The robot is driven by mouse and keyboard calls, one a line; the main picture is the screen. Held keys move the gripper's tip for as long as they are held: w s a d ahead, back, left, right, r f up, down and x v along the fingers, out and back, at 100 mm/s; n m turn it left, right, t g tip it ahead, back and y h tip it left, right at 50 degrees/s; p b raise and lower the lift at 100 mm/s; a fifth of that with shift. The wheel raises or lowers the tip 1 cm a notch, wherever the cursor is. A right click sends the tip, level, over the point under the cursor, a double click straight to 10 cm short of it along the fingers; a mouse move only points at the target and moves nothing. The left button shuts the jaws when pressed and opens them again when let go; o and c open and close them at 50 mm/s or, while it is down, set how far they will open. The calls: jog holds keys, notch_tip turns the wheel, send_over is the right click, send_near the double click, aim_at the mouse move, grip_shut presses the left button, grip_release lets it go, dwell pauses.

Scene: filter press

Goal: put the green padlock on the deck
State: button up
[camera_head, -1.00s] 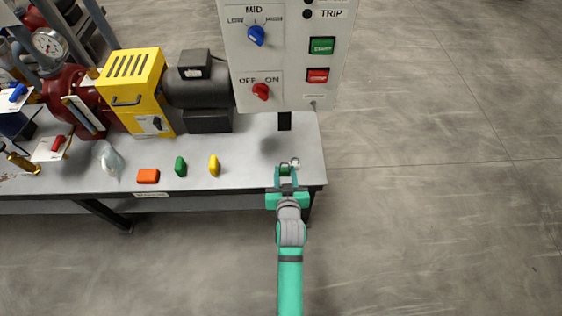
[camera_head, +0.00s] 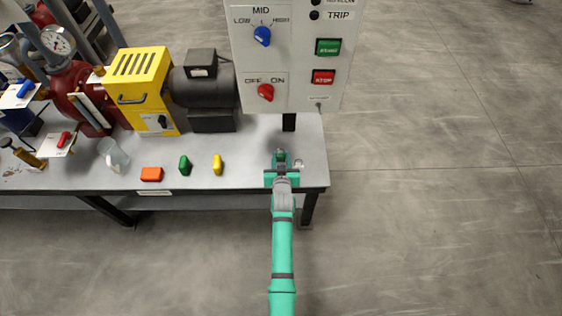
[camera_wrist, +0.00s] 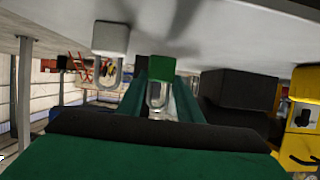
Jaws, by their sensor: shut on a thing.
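My gripper (camera_head: 281,160) is shut on the green padlock (camera_wrist: 161,70) above the right end of the grey deck (camera_head: 245,165). In the head view the padlock (camera_head: 281,154) is a small green spot, mostly hidden by the gripper. In the wrist view its green body and metal shackle show between the two fingers, with the scene upside down. I cannot tell whether the padlock touches the deck.
A white padlock (camera_wrist: 110,40) is close beside the gripper. A control panel (camera_head: 289,60) overhangs behind; a motor (camera_head: 203,85) stands back left.

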jog(key=shift+f, duration=1.1)
jog(key=o, duration=0.8)
jog(key=shift+f, duration=0.15)
